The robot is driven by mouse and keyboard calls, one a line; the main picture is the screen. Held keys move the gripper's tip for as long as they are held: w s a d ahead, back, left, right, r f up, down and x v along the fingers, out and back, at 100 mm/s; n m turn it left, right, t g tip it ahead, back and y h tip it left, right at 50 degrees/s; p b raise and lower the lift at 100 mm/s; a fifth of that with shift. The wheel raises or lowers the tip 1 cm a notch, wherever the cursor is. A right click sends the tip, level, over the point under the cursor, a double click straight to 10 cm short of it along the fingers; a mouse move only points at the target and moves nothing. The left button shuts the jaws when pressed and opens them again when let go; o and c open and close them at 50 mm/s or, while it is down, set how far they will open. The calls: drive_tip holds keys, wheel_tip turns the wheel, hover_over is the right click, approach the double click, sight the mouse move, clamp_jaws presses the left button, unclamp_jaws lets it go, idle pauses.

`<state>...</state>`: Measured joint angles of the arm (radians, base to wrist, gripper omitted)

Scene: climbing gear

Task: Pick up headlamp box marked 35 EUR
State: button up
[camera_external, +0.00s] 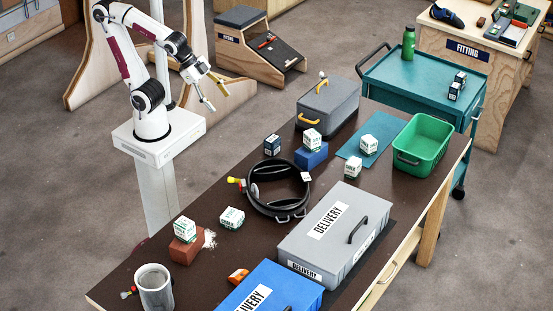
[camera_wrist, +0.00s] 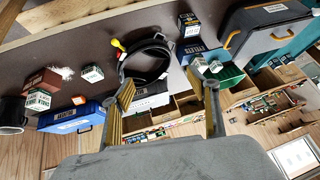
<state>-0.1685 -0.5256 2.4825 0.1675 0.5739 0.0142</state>
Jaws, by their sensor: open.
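Several small boxes are in the external view; I cannot read a 35 EUR mark on any. One white-and-green box (camera_external: 185,228) sits on a red brick and another (camera_external: 231,217) lies on the table. A dark box (camera_external: 272,145) stands near a white box (camera_external: 312,138) on a blue block. My gripper (camera_external: 216,97) is raised beyond the table's left side, open and empty. In the wrist view its spread fingers (camera_wrist: 166,85) show boxes beyond, including a white-topped one (camera_wrist: 92,73) and a dark one (camera_wrist: 188,25).
A grey delivery case (camera_external: 332,240), blue case (camera_external: 268,291), green bin (camera_external: 422,145), grey toolbox (camera_external: 328,104) and metal mug (camera_external: 154,286) also stand there. Two small boxes sit on a teal cart (camera_external: 415,80).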

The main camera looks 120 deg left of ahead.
drive_tip(key=w+a+f+m+t+y, duration=0.1)
drive_tip(key=w+a+f, duration=0.2)
drive_tip(key=w+a, duration=0.4)
drive_tip(key=w+a+f+t+y, duration=0.1)
drive_tip(key=w+a+f, duration=0.35)
drive_tip(key=a, duration=0.45)
drive_tip(key=w+a+f+m+t+h, duration=0.1)
drive_tip(key=w+a+f+t, duration=0.1)
drive_tip(key=a+f, duration=0.3)
drive_tip(key=shift+s+a+f+n+t+h, duration=0.25)
drive_tip(key=shift+s+f+t+h, duration=0.35)
drive_tip(key=shift+s+f+t, duration=0.55)
drive_tip(key=shift+s+a+f+n+t+h, duration=0.3)
drive_tip(key=shift+s+f+t+h, duration=0.4)
drive_tip(key=shift+s+f, duration=0.8)
drive_tip(key=shift+s+a+f+n+t+h, duration=0.25)
drive_tip(key=shift+s+f+t+h, duration=0.25)
drive_tip(key=shift+s+f+t, duration=0.9)
drive_tip(key=d+f, duration=0.4)
drive_tip(key=shift+s+d+f+m+t+h, duration=0.2)
drive_tip(key=shift+m+t+h, duration=0.1)
drive_tip(key=shift+t+h, duration=0.1)
